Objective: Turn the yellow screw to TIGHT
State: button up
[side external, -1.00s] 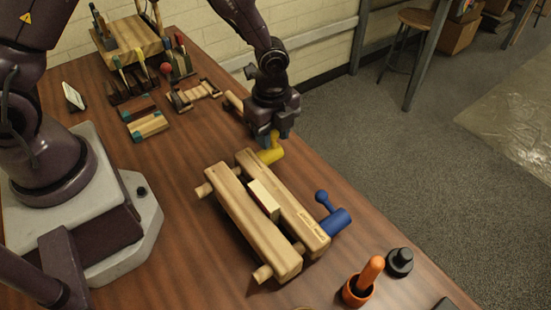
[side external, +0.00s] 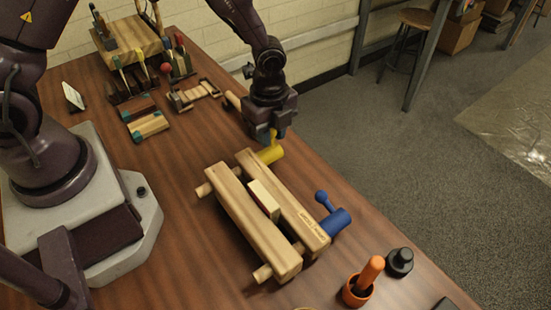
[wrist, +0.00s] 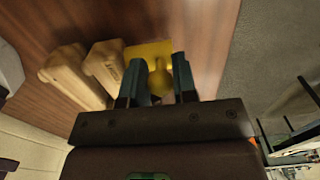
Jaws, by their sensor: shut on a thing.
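The yellow screw (side external: 269,154) is at the far end of a wooden press with two parallel bars (side external: 288,207). My gripper (side external: 273,136) is above the screw, at its handle. In the wrist view the two teal fingers (wrist: 160,82) stand on either side of the yellow handle (wrist: 158,75), shut on it. The screw's yellow body (wrist: 150,50) shows just beyond. A blue screw (side external: 337,221) with a ball-ended handle is at the near end of the press. A pale block (side external: 264,200) sits between the bars. I cannot read a TIGHT mark.
An orange-handled tool (side external: 366,277) in a cup and a black knob-like object (side external: 399,262) stand near the front right. Small wooden trays and tools (side external: 148,126) lie at the back left. The table's right edge runs close beside the screws.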

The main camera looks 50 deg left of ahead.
jog(key=shift+a+f, duration=0.15)
jog(key=shift+a, duration=0.4)
jog(key=shift+a+f, duration=0.15)
jog(key=shift+a, duration=0.15)
jog(key=o, duration=0.6)
jog(key=shift+c, duration=0.2)
jog(key=shift+d, duration=0.1)
jog(key=shift+d, duration=0.1)
